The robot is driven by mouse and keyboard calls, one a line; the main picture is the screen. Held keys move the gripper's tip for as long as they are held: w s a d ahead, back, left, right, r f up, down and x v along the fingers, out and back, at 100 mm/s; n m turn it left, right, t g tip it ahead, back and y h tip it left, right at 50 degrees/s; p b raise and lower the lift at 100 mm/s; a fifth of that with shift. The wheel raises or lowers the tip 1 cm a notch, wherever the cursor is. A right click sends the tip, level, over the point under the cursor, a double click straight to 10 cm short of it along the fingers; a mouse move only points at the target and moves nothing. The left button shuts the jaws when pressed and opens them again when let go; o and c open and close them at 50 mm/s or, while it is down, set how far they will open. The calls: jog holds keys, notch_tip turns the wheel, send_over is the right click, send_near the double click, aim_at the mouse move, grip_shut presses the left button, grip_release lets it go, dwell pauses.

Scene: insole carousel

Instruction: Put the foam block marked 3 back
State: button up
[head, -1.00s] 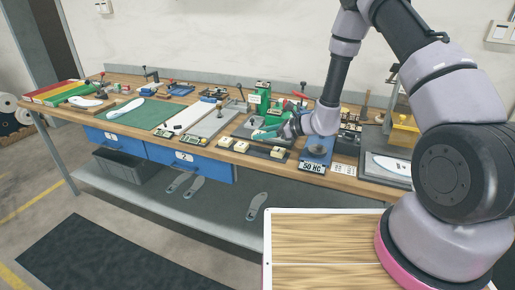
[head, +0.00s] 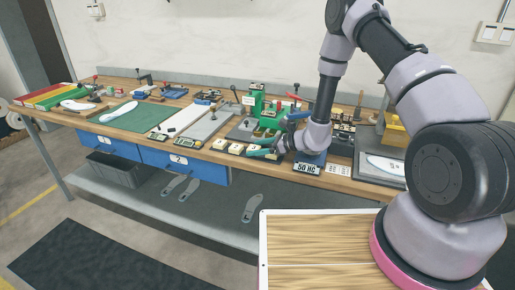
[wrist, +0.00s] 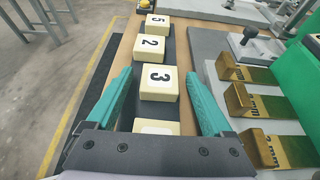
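The foam block marked 3 (wrist: 158,82) is a cream block with a black numeral, lying face up on a dark strip (wrist: 123,122). My gripper (wrist: 158,77) is open, its green fingers on either side of block 3 with a gap at each side. Blocks marked 2 (wrist: 150,47) and 5 (wrist: 158,24) lie farther along the same strip. Another block (wrist: 155,127) sits nearer, its face mostly hidden by my gripper. In the head view my gripper (head: 262,149) is low over the bench's front edge, at the right of the visible cream blocks (head: 221,144).
Brass-coloured blocks marked in mm (wrist: 262,148) lie on a grey plate to the right of my gripper. A green machine (head: 257,100) stands behind. A "50 HC" sign (head: 306,168) is at the right. Floor lies beyond the bench edge.

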jog(key=shift+d+r, duration=0.15)
jog(key=shift+r, duration=0.05)
jog(key=v, duration=1.1)
jog(key=shift+s+d+r, duration=0.2)
jog(key=shift+d, duration=0.05)
jog(key=s+d+r+n+g+h, duration=0.1)
jog(key=s+r+n, duration=0.25)
jog(key=r, duration=0.45)
jog(key=s+r+n+g+h, duration=0.15)
jog(key=r+n, duration=0.25)
jog(key=r, duration=0.4)
jog(key=s+d+r+n+g, duration=0.1)
jog(key=s+r+n+g, duration=0.2)
jog(key=r, duration=0.4)
jog(key=s+d+r+n+t+h, duration=0.7)
jog(key=s+d+r, duration=0.6)
jog(key=s+r, duration=0.2)
jog(key=shift+r+t+h, duration=0.55)
jog(key=shift+h, duration=0.1)
jog(key=shift+s, duration=0.1)
